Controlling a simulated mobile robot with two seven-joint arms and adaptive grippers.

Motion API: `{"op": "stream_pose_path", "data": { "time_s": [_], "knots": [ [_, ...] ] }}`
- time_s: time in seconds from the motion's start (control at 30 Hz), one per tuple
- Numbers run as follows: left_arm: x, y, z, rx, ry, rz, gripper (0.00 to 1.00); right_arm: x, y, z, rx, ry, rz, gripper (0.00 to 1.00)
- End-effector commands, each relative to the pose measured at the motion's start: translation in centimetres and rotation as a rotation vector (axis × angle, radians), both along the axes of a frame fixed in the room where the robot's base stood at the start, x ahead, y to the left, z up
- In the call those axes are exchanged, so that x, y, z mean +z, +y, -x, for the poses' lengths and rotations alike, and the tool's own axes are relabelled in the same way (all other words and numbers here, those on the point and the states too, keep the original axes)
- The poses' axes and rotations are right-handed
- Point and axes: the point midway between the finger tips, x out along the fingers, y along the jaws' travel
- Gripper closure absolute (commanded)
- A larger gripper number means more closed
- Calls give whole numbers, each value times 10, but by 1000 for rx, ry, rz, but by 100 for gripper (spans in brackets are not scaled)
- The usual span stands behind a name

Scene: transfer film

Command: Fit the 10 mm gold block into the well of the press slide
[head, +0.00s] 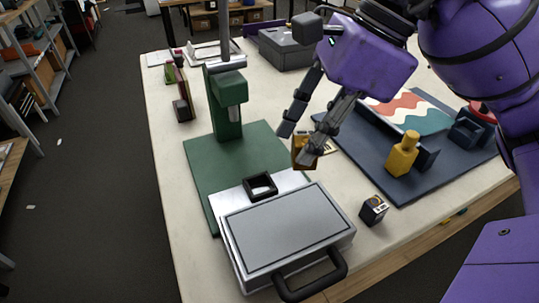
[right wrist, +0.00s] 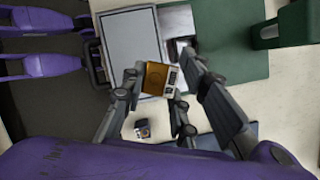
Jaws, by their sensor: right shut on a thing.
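The gold block (head: 301,153) has a gold face and a pale side with dark markings. It also shows in the right wrist view (right wrist: 155,78). My right gripper (head: 303,138) is shut on it and holds it above the bench, to the right of the press slide (head: 290,226). The slide has a grey top plate and a black loop handle at the near end. Its well (head: 261,186) is a black square frame near the far end, behind the plate. The green press (head: 229,100) stands over the back of its base. My left gripper is not in view.
A dark block with a pale top (head: 373,209) stands on the bench right of the slide. A blue board (head: 400,180) with a yellow bottle-shaped piece (head: 403,155) lies at the right. A grey case (head: 286,47) stands at the back.

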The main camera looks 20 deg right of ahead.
Motion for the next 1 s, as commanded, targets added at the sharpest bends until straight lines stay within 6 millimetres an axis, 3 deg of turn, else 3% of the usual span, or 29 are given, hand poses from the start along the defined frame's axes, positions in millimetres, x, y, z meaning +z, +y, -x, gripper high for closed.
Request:
{"op": "stream_pose_path", "data": {
  "time_s": [0.17, 0.4, 0.57, 0.83, 1.0],
  "knots": [
    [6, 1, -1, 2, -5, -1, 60, -18, 23, -39, 4, -4, -5, 100],
    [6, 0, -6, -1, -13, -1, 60, -58, 35, -66, 2, -4, -3, 100],
    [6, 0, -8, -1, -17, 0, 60, -67, 39, -74, 1, -6, -3, 100],
    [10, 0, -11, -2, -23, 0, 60, -102, 42, -79, 1, -4, -3, 100],
    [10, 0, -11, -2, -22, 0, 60, -105, 41, -79, 1, -7, -2, 100]
  ]
}}
